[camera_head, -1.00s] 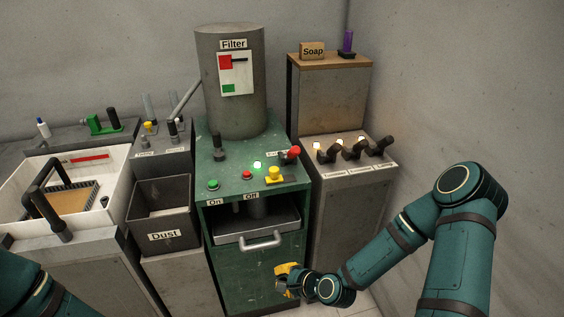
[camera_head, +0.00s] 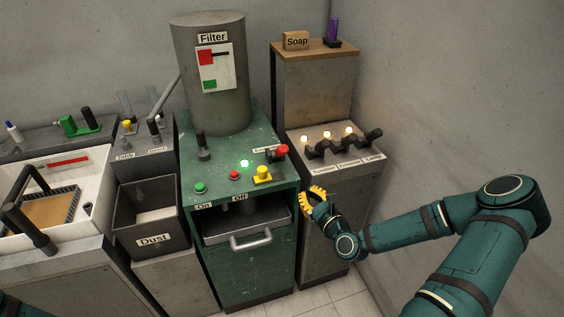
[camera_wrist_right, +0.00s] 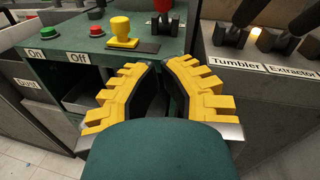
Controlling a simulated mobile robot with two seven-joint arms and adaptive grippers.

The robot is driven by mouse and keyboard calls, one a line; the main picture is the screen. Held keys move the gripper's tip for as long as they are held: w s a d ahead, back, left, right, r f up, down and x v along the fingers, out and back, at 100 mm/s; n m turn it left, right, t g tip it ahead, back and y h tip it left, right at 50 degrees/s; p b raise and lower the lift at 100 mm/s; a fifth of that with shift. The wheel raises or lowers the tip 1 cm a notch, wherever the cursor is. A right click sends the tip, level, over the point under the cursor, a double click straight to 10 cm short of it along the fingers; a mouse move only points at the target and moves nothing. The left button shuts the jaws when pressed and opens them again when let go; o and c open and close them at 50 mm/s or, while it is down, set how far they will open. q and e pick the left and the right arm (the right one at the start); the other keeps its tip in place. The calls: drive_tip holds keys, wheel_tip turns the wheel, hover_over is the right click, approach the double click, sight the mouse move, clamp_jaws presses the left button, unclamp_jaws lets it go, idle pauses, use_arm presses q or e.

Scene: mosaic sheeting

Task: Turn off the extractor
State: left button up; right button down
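The grey control cabinet (camera_head: 337,190) right of the green machine has a row of three dark levers and three lit warm lamps on its top. In the right wrist view its labels read "Tumbler" (camera_wrist_right: 235,63) and "Extractor" (camera_wrist_right: 292,72). The extractor lever (camera_head: 338,147) is the middle one in the head view, and the lamp (camera_head: 327,134) behind it glows. My right gripper (camera_head: 312,192) is in front of this cabinet, below the levers and apart from them. In the right wrist view its yellow fingers (camera_wrist_right: 160,66) converge with their tips close together, holding nothing. My left gripper is out of view.
The green machine (camera_head: 240,265) has On and Off buttons, a yellow button (camera_head: 262,174) and a red-ended lever (camera_head: 281,151). A grey filter drum (camera_head: 212,95) stands on it. A soap block (camera_head: 296,41) sits on the shelf behind the levers. The Dust bin (camera_head: 150,240) is left.

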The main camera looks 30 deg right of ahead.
sight(279, 153)
drive_tip(key=shift+w, duration=0.1)
drive_tip(key=w, duration=0.9)
drive_tip(key=shift+w+d+f+b, duration=0.1)
drive_tip(key=shift+w+d+b, duration=0.05)
drive_tip(key=shift+w+b, duration=0.2)
drive_tip(key=shift+w+r, duration=0.8)
drive_tip(key=shift+w, duration=0.15)
drive_tip(key=shift+w+r, duration=0.55)
drive_tip(key=shift+p, duration=0.3)
